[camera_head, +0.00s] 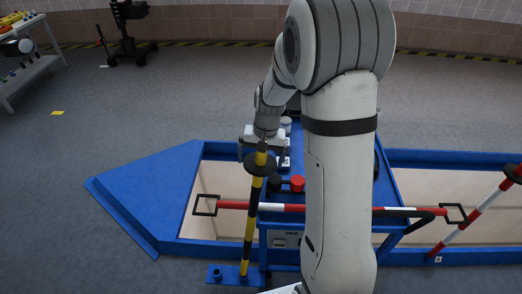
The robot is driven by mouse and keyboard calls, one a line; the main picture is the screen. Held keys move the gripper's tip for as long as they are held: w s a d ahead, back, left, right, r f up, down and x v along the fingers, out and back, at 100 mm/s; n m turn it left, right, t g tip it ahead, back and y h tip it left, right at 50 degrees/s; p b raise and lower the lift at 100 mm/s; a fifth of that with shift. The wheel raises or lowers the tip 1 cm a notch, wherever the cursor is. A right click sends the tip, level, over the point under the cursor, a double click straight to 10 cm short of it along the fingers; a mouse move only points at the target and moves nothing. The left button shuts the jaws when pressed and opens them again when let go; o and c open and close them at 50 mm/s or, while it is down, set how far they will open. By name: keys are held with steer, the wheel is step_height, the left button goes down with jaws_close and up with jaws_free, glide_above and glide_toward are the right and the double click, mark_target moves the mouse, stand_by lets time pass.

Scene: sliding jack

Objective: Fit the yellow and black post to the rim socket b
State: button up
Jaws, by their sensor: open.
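The yellow and black post (250,222) stands nearly upright, leaning slightly, with a black disc (257,170) near its top. Its foot is at a small blue plate (229,279) in front of the blue frame; I cannot tell whether it is seated there. My gripper (263,151) is open at the top of the post. The post's top shows between or just in front of the fingers; I cannot tell which. No label for rim socket b is readable.
A red and white bar (238,205) crosses the blue frame (150,195). A red and white post (480,212) stands at right by an "A" label (438,259). A red knob (297,184) is near the gripper. My arm hides the middle.

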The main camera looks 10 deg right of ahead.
steer(key=shift+c, duration=0.2)
steer(key=c, duration=1.3)
steer(key=shift+o, duration=0.2)
steer(key=shift+r, duration=0.1)
steer(key=shift+r+p, duration=0.45)
steer(key=shift+r, duration=0.15)
steer(key=shift+r+p, duration=2.05)
steer(key=shift+r, duration=1.1)
